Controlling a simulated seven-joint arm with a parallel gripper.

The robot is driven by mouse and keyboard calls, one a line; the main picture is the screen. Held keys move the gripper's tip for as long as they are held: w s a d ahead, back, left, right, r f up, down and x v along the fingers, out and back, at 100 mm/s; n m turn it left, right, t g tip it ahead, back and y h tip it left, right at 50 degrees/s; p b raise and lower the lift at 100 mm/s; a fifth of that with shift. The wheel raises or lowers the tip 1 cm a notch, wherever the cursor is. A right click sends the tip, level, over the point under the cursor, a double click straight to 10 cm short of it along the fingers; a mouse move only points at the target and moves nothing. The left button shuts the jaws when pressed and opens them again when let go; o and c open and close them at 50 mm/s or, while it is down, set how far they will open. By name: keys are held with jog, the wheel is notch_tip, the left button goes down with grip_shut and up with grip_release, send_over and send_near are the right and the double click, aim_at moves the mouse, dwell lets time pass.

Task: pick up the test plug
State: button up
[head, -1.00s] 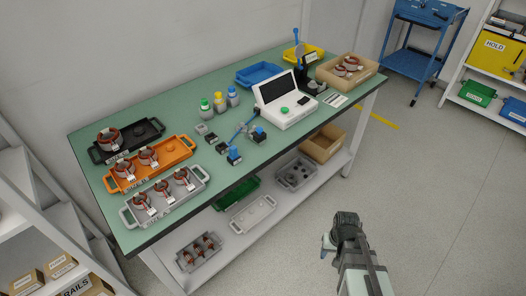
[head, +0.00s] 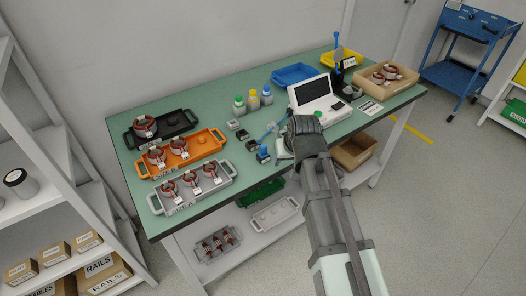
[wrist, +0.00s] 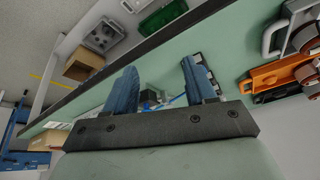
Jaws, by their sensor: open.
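In the head view, a small blue-topped dark plug (head: 263,153) stands on the green bench top near the front edge, just left of my wrist. A blue cable or handle (head: 270,130) lies behind it. I cannot tell for sure which small blue part is the test plug. My gripper (wrist: 160,75) is open in the wrist view, its two blue fingers wide apart with nothing gripped. Small blue and dark parts (wrist: 150,97) show beyond the gap between the fingers, apart from them. In the head view my arm hides the fingertips and part of the bench.
The white tester (head: 318,104) stands behind my wrist. Small grey and black blocks (head: 243,135) and several bottles (head: 253,99) are to the left. Grey (head: 222,177), orange (head: 212,143) and black (head: 176,127) trays hold stators. A cardboard box (head: 405,82) sits at the right end.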

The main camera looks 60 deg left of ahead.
jog(key=n+y, duration=0.1)
send_near(263, 146)
notch_tip(263, 146, up, 4)
jog(key=w, duration=0.2)
jog(key=n, duration=0.1)
jog(key=shift+s+a+f+n+g+h, duration=0.2)
jog(key=shift+a+f+n, duration=0.45)
jog(key=shift+f, duration=1.5)
jog(key=shift+s+a+f+n+g+h, duration=0.25)
jog(key=shift+a+f, duration=0.7)
jog(key=shift+f, duration=1.25)
jog(key=shift+w+a+f+n+g+h, duration=0.2)
jog(key=shift+a+f+n, duration=0.5)
jog(key=shift+f, duration=1.45)
jog(key=shift+s, duration=0.1)
jog(key=shift+c, duration=0.4)
grip_shut()
